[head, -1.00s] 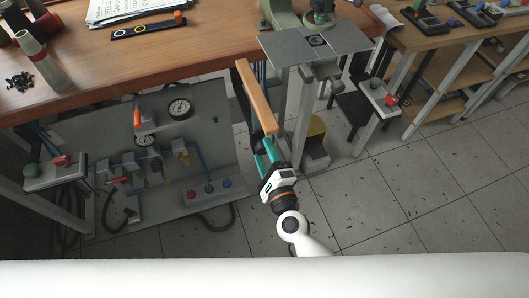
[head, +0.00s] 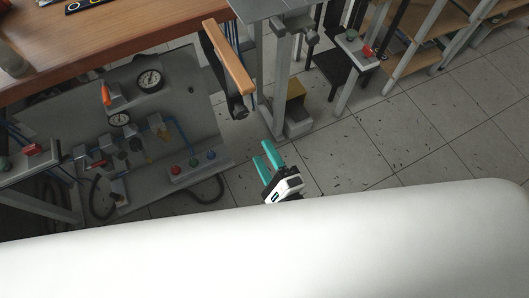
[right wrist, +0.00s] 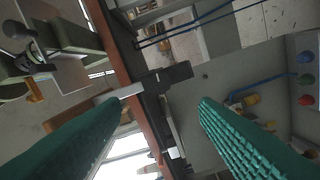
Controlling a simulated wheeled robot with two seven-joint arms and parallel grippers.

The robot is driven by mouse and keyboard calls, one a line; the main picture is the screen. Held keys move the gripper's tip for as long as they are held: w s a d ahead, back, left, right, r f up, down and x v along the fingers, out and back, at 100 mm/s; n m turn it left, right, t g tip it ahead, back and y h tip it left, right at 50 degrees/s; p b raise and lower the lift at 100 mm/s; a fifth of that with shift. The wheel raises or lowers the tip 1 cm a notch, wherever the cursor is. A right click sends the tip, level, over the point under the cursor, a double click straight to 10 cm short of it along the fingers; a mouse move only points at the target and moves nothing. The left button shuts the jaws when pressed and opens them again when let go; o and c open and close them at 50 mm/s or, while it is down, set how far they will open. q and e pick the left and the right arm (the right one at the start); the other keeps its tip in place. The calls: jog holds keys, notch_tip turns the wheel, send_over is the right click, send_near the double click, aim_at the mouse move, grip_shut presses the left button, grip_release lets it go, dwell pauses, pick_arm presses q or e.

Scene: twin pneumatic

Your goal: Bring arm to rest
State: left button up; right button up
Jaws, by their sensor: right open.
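My right gripper (head: 267,157) shows in the middle of the head view, with two teal fingers apart and nothing between them. It is over the tiled floor, in front of and below the wooden bar (head: 229,57) at the bench corner, and apart from it. In the right wrist view its two green fingers (right wrist: 160,125) are spread, with only the bench and panel beyond them. Most of my right arm is hidden behind my own white body at the bottom of the head view. My left gripper is not in view.
A wooden workbench (head: 105,40) fills the upper left. Below it stands a grey panel (head: 190,110) with gauges, hoses and coloured buttons. A grey leg stand (head: 283,80) is just beyond the gripper.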

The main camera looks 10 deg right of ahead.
jog(key=shift+f, duration=0.1)
jog(key=s+d+f+n+g+h+p, duration=0.1)
jog(key=s+d+f+n+g+p, duration=0.2)
jog(key=f+n, duration=0.7)
jog(key=s+d+f+n+g+h+p, duration=0.1)
jog(key=s+d+f+n+g, duration=0.3)
jog(key=f, duration=1.3)
jog(key=s+d+f+n+g+h+p, duration=0.1)
jog(key=s+d+f+n+g, duration=0.2)
jog(key=s, duration=0.5)
jog(key=s+d+f+n+g+h+p, duration=0.1)
jog(key=s+d+f+n+g+h, duration=0.1)
jog(key=s+d+f+g, duration=0.3)
jog(key=s+d+f+n, duration=0.1)
jog(key=s+d+f, duration=0.2)
jog(key=s+f, duration=0.1)
jog(key=shift+d+g, duration=0.25)
jog(key=shift+g, duration=0.05)
jog(key=shift+s, duration=0.1)
